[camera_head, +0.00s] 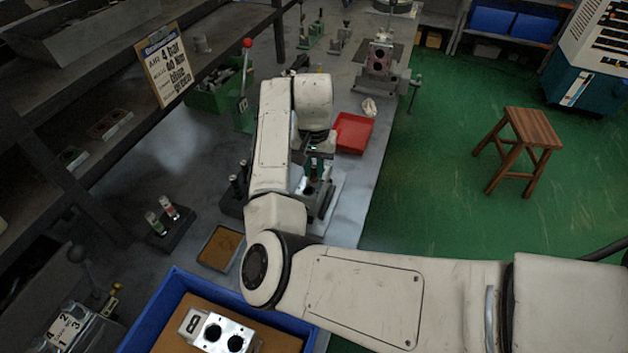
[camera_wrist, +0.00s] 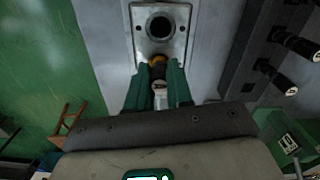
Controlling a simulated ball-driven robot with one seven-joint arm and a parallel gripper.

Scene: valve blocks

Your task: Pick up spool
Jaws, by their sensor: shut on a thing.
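My gripper (camera_wrist: 160,72) has green fingers closed on a spool (camera_wrist: 159,88), which shows pale with an orange end between them in the wrist view. A grey metal valve block (camera_wrist: 181,43) with a round dark bore lies just beyond the fingertips. In the head view my gripper (camera_head: 316,160) is over the same block (camera_head: 325,205), and the spool is mostly hidden there. I cannot tell whether the spool touches the block. A dark rack (camera_head: 160,232) at left holds two more spool-like parts, upright, with light and reddish tops.
A second dark rack (camera_head: 232,206) with black pegs stands left of the block. A red tray (camera_head: 353,133) is behind it. A blue bin (camera_head: 150,318) with another block is in front. A clipboard (camera_head: 166,66) and shelves border the left. A stool (camera_head: 518,140) stands on the green floor.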

